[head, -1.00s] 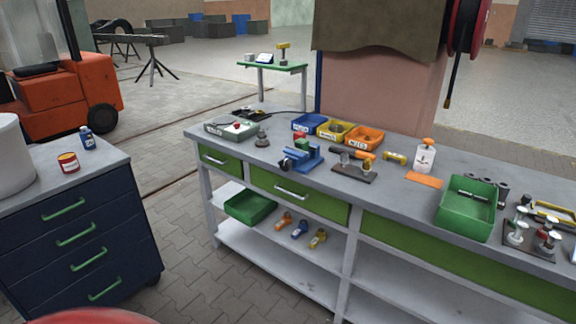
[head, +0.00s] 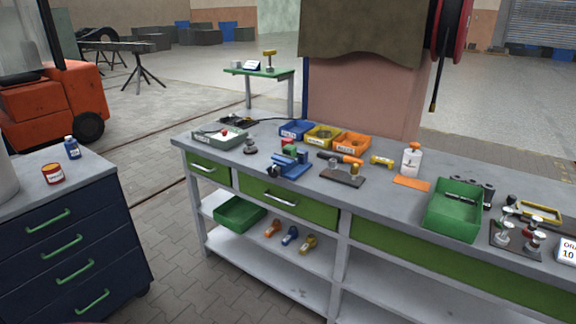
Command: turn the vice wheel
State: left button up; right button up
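A small blue vice (head: 290,165) stands on the grey workbench (head: 225,160), near its front edge above a green drawer. A dark round part, which looks like its wheel (head: 273,171), faces the front left of the vice. It is too small to make out in detail. A red block and a green block show at the back of the vice, and I cannot tell whether they sit in its jaws. Neither of my grippers is in view.
Blue, yellow and orange bins (head: 351,143) stand behind the vice. A tool plate (head: 343,176) is close on its right, a grey tray (head: 219,137) on its left. A green bin (head: 454,209) stands farther right. A dark drawer cabinet (head: 70,240) stands left, with paved floor between.

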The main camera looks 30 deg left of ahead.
aim_at(274, 171)
jog(key=j, duration=0.6)
jog(key=i+j, duration=0.15)
jog(key=j, duration=1)
jog(key=i+u, duration=0.05)
